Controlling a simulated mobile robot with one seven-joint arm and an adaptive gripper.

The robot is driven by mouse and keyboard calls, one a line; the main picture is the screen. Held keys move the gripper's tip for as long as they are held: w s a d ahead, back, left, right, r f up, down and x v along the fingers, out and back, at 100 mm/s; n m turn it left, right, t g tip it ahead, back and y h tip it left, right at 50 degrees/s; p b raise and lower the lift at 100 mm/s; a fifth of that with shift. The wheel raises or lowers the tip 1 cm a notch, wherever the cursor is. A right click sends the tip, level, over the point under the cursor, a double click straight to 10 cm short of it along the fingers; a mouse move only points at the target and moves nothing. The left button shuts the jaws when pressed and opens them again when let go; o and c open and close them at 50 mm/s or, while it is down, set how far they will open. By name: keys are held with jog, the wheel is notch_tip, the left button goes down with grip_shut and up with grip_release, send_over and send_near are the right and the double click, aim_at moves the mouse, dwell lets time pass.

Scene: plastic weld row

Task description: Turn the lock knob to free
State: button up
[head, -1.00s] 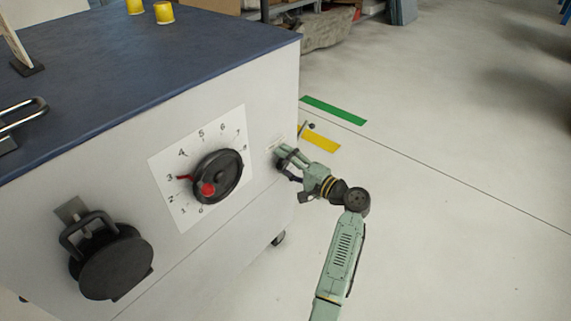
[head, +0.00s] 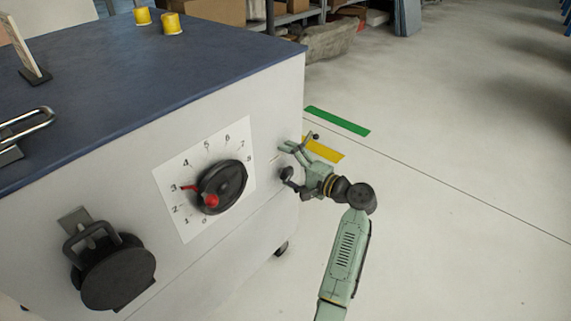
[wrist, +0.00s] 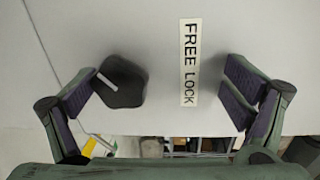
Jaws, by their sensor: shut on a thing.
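The lock knob (wrist: 128,84) is a dark, rounded block with a white mark on its upper-left side in the wrist view. It stands on the white side panel beside a FREE LOCK label (wrist: 189,62), which reads downward there. I cannot tell which word the mark indicates. In the head view the dark knob (head: 287,172) is at the panel's right end. My gripper (wrist: 160,92) has its fingers wide apart in the wrist view. The knob is between them, close to or touching the left finger, with a clear gap to the right finger. My gripper (head: 291,166) also shows in the head view.
A black handwheel (head: 232,178) with a red knob sits on a numbered dial left of my gripper. A black round cover with a handle (head: 118,278) is at lower left. Yellow cups (head: 172,23) stand on the blue top. Open floor lies to the right.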

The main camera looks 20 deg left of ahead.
jog(key=shift+d+r, duration=0.65)
jog(key=shift+r, duration=0.35)
jog(key=shift+c, duration=0.8)
jog(key=shift+p+v, duration=0.4)
jog(key=shift+v, duration=0.5)
jog(key=shift+c, duration=0.6)
jog(key=shift+v, duration=0.85)
jog(key=shift+s+f+p+v, duration=0.15)
jog(key=shift+f+p+v, duration=0.2)
jog(key=shift+v, duration=0.9)
jog(key=shift+s+f+p+v, duration=0.2)
jog(key=shift+p+v, duration=0.2)
jog(key=shift+v, duration=0.9)
jog(key=shift+s+f+p+v, duration=0.1)
jog(key=shift+f+p+v, duration=0.25)
jog(key=shift+v, duration=0.9)
jog(key=shift+r, duration=0.1)
jog(key=shift+p, duration=0.45)
